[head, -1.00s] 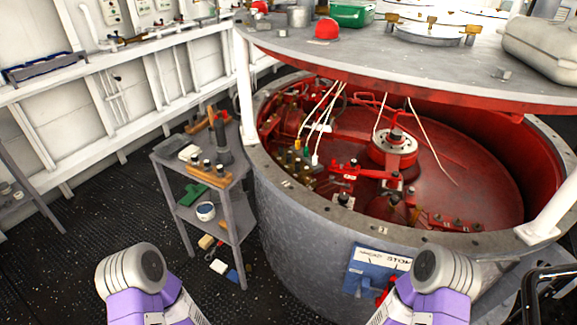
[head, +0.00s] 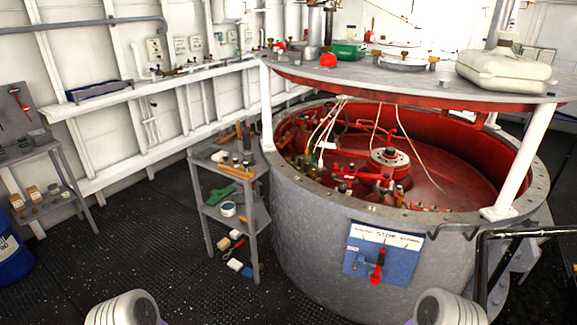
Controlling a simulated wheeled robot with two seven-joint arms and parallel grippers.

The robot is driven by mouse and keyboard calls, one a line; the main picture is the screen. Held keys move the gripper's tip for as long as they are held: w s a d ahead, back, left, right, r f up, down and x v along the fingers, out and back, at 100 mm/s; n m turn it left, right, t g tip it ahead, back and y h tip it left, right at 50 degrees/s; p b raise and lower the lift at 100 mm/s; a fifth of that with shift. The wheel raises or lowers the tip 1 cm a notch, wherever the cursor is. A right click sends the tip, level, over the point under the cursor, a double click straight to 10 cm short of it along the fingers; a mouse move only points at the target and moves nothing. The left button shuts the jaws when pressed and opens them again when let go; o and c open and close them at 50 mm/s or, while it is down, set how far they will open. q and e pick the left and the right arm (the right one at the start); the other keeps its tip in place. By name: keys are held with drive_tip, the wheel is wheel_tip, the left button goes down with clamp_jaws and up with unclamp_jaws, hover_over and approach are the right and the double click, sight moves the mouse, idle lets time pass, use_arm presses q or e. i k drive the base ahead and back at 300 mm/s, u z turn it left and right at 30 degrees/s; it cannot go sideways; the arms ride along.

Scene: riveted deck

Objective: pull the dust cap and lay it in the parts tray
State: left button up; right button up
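I cannot pick out the dust cap for sure. A small red cap-like piece (head: 328,60) sits on the round grey top plate (head: 420,87) above the open drum. A long dark blue tray (head: 100,91) lies on the wall ledge at the left; I cannot tell whether it is the parts tray. Only rounded white links of my two arms show at the bottom edge. Both grippers are out of view.
The large grey drum (head: 320,225) with a red inside fills the right. A grey two-shelf stand (head: 227,215) with tools is beside it, with loose items on the floor around its foot. Another shelf (head: 47,150) and a blue barrel (head: 10,250) are at far left. Dark floor lies open between.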

sight(207, 153)
drive_tip(key=u, duration=1)
drive_tip(key=i, duration=2.35)
drive_tip(key=z, duration=0.75)
